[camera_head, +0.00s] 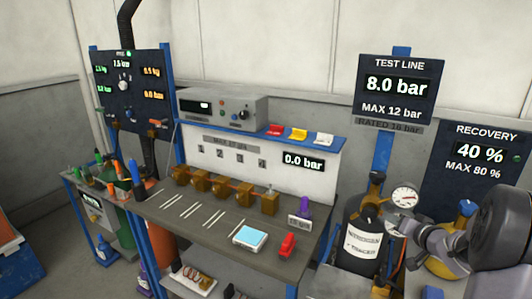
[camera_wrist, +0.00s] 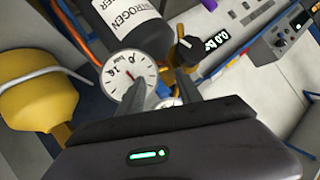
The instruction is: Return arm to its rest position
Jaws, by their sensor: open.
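My arm enters the head view from the lower right. My gripper (camera_head: 392,222) is beside the pressure gauge (camera_head: 404,197) and the black nitrogen cylinder (camera_head: 360,244). In the wrist view, my gripper (camera_wrist: 160,86) has its two grey fingers apart, with nothing seen held between them. The white gauge (camera_wrist: 128,72) lies partly behind the left finger. A black knob (camera_wrist: 188,49) is just beyond the right finger. Whether the fingers touch the gauge or its fittings, I cannot tell.
A yellow cylinder (camera_head: 441,262) is close beneath my arm. The test line sign (camera_head: 400,88) and recovery sign (camera_head: 482,165) stand behind it. To the left is a workbench (camera_head: 190,228) with brass valves (camera_head: 228,189), a blue-topped device (camera_head: 249,236) and a red item (camera_head: 288,244).

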